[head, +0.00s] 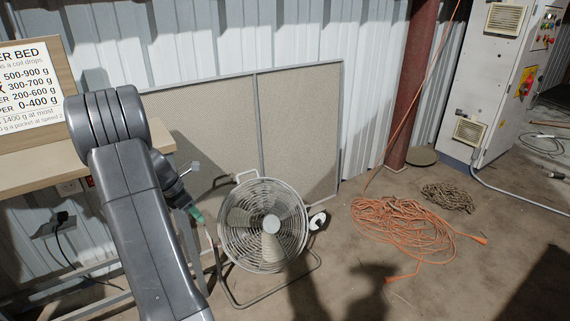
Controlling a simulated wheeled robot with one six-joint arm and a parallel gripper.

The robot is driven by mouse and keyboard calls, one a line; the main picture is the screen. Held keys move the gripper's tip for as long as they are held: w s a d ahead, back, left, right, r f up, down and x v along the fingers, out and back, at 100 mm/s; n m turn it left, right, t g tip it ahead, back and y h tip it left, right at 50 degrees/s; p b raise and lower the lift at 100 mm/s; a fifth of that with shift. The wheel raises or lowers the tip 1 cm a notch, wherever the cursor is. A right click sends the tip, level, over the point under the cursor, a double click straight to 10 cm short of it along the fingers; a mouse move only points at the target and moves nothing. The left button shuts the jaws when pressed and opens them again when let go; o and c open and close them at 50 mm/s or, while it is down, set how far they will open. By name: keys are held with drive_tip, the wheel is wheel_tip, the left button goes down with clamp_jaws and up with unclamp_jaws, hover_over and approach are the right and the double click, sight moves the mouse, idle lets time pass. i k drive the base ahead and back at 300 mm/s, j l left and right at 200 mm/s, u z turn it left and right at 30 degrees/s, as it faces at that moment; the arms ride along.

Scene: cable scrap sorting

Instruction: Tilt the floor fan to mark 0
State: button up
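The floor fan (263,225) stands on the concrete floor in the middle of the head view. Its round wire cage faces roughly toward me and leans back somewhat. It sits in a bent tube stand (262,300), with a carry handle (246,176) on top. A small round white dial (317,220) is at the fan's right side; its marks are too small to read. My gripper (196,214), with greenish tips, points down just left of the cage. I see no clear contact with the fan. Whether its fingers are open or shut is too small to tell.
A bench (40,170) with a sign (25,85) stands at left, close to my arm. A framed mesh panel (300,130) leans behind the fan. An orange cable heap (400,228) and a darker coil (447,198) lie at right, before a grey cabinet (490,80).

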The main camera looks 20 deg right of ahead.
sight(261, 223)
drive_tip(key=i+l+z, duration=0.15)
drive_tip(key=i+z, duration=0.5)
drive_tip(key=z, duration=0.15)
drive_tip(key=i+l, duration=0.05)
